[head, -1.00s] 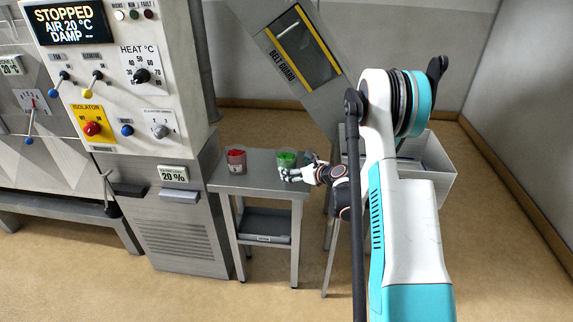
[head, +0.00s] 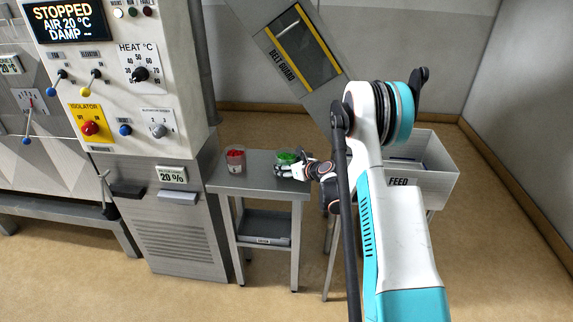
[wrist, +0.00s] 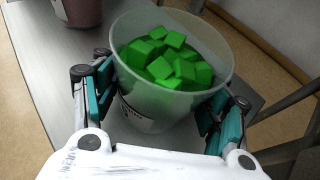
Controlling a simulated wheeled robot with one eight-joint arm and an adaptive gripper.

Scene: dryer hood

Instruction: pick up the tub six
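A clear tub of green cubes (head: 287,157) stands upright on the small metal table (head: 258,190). It fills the middle of the wrist view (wrist: 172,62), with a label on its near side that I cannot read. My gripper (head: 284,169) is low at the tub's near right side. In the wrist view its two teal-padded fingers (wrist: 160,108) are spread, one on each side of the tub. Whether the pads touch the wall is unclear. A second tub with red contents (head: 235,158) stands to the left. I cannot read a six on either tub.
A grey control cabinet (head: 125,75) with levers and knobs stands left of the table. A sloping belt guard (head: 305,50) rises behind it. A grey feed bin (head: 425,183) is at the right, behind my arm. The table top between the tubs is clear.

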